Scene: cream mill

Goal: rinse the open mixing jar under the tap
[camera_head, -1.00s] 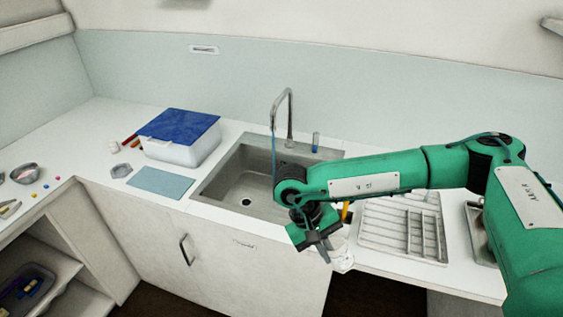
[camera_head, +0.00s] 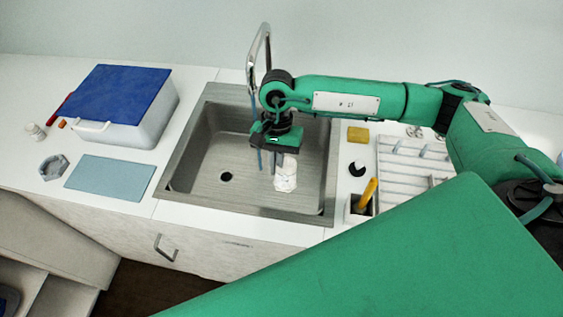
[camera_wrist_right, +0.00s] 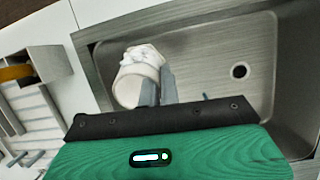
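The whitish mixing jar (camera_head: 286,177) is inside the steel sink (camera_head: 205,150), below and to the right of my right gripper (camera_head: 267,160). In the right wrist view the jar (camera_wrist_right: 130,88) has a pale round face and a lumpy white part. The nearly closed fingers (camera_wrist_right: 158,92) are against its side and appear to grip it; their exact contact is partly hidden. The tap (camera_head: 262,50) stands at the back of the sink, partly covered by my right wrist. No water stream is clear. My left gripper is out of view.
A white box with a blue lid (camera_head: 118,92) and a light blue mat (camera_head: 110,178) are left of the sink. A holder with a yellow-handled tool (camera_head: 366,194), a yellow sponge (camera_head: 358,135) and a drying rack (camera_head: 400,165) are on the right. The drain (camera_wrist_right: 239,71) is uncovered.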

